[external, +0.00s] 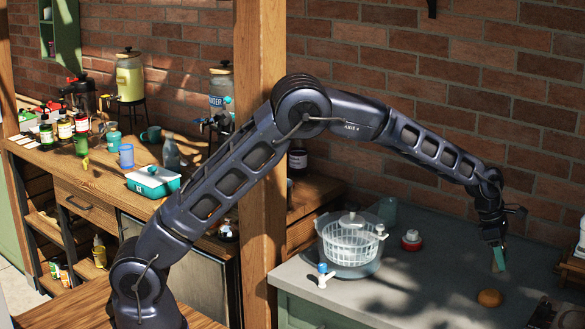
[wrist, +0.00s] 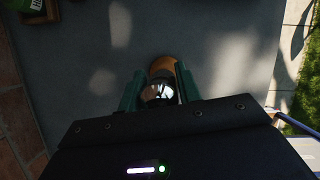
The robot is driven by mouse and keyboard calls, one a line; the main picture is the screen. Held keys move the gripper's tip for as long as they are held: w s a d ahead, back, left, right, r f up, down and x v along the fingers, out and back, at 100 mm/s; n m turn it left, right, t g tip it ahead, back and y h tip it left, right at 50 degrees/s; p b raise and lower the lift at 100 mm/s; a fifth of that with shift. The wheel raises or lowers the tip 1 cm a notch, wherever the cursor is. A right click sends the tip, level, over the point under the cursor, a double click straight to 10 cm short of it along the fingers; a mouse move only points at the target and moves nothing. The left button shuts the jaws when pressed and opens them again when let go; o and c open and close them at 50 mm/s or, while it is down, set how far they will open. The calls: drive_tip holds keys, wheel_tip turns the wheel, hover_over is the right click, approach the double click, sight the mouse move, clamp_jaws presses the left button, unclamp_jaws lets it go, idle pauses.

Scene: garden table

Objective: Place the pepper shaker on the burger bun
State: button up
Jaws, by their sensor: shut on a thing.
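My gripper (external: 499,260) is above the grey counter at the right of the external view, pointing down. In the wrist view its two green fingers (wrist: 160,88) are closed on the pepper shaker (wrist: 157,93), whose shiny rounded top shows between them. In the external view the shaker cannot be made out clearly behind the fingers. The brown burger bun (external: 490,298) lies on the counter, below and slightly left of the gripper. In the wrist view part of the bun (wrist: 162,64) shows just beyond the shaker, partly hidden by it and the fingers.
A clear salad spinner (external: 350,243) stands left on the counter (external: 420,290), with a red and white item (external: 411,241) beside it. A blue and white item (external: 322,276) is near the front edge. A dark object (external: 551,312) is at the lower right. Counter around the bun is clear.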

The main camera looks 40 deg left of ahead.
drive_tip(key=shift+f, duration=3.2)
drive_tip(key=shift+f, duration=0.1)
drive_tip(key=o, duration=1)
drive_tip(key=shift+o, duration=0.2)
drive_tip(key=v, duration=1.2)
drive_tip(key=shift+s+d, duration=0.1)
